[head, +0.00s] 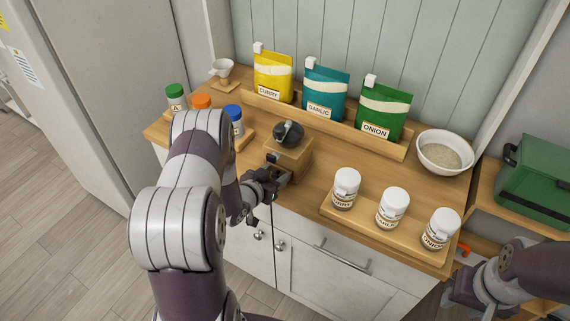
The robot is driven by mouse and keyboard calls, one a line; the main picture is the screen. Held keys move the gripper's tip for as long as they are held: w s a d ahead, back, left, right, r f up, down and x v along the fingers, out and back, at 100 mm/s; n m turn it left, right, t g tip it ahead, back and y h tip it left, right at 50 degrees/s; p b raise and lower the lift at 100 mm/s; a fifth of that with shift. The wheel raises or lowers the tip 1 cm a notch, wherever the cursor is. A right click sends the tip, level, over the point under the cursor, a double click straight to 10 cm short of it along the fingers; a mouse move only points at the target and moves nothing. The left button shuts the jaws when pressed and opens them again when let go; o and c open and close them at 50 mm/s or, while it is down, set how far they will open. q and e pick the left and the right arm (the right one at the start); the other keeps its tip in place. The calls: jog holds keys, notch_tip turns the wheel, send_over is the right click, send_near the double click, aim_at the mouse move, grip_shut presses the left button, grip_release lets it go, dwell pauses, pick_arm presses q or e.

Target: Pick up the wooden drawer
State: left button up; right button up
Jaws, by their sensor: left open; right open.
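A small wooden grinder (297,155) with a dark round top (288,134) stands at the front middle of the wooden counter. The wooden drawer (284,168) appears low on the grinder's front side; it is small and partly hidden by my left gripper. My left gripper (276,182) is open, at the counter's front edge right beside the drawer. I cannot tell whether its fingers touch the drawer. My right gripper (462,292) is open at the lower right, below and in front of the counter, away from the grinder.
Three white-lidded jars (392,208) stand on a board to the right. Yellow, teal and green pouches (382,112) stand in a rack behind. A bowl of grain (444,152) is at the right, a green box (535,175) beyond. Colour-lidded jars (176,97) stand left, partly behind my arm.

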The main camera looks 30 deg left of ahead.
pick_arm(q)
grip_shut()
